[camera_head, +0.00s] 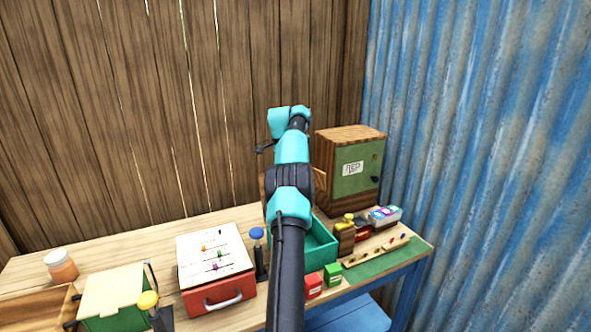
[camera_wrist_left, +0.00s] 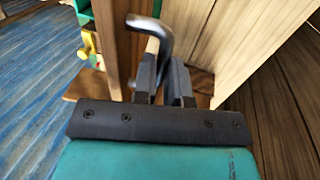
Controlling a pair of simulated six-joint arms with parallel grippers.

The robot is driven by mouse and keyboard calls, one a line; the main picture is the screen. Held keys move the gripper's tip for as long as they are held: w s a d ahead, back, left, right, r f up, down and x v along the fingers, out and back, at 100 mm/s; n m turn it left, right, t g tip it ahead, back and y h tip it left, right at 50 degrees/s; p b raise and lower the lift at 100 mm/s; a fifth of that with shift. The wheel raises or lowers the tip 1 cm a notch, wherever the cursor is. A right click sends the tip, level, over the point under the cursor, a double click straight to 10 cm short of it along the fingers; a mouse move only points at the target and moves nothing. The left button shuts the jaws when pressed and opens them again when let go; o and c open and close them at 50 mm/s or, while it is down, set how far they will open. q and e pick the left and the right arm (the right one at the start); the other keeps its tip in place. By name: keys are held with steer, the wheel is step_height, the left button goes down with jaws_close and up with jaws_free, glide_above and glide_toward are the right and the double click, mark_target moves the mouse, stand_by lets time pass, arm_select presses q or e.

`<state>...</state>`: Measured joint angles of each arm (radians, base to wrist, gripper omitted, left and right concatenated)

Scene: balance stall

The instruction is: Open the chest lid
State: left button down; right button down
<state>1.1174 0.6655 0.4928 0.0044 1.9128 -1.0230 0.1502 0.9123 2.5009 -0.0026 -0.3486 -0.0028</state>
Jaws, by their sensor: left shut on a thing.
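My left gripper (camera_wrist_left: 165,82) is shut on a bent grey metal handle (camera_wrist_left: 152,32) in the left wrist view. A brown wooden panel (camera_wrist_left: 122,50) stands to the left of the handle and a paler wooden board (camera_wrist_left: 245,45) to its right. I take these as parts of the chest, but cannot tell how far its lid is raised. In the head view my left arm reaches up the middle and covers most of a wooden piece (camera_head: 320,180) behind it. The fingertips are hidden there. My right gripper is out of view.
A red box (camera_head: 217,296) with a white slider top stands left of my arm, with a blue-knobbed lever (camera_head: 257,236) beside it. A teal tray (camera_head: 319,250), small coloured boxes and a green-fronted cabinet (camera_head: 357,185) are to the right. A cream-lidded green box (camera_head: 112,288) is front left.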

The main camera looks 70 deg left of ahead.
arm_select(q)
steer(key=shift+s+a+f, duration=0.1)
steer(key=shift+a+f, duration=0.1)
steer(key=shift+f, duration=0.25)
stand_by(0.3)
steer(key=c, duration=1.4)
jaws_free()
steer(key=shift+a, duration=0.15)
steer(key=shift+c, duration=0.2)
steer(key=shift+o, duration=1.4)
steer(key=shift+r, duration=0.1)
steer(key=shift+d+r, duration=0.25)
steer(key=shift+d, duration=0.05)
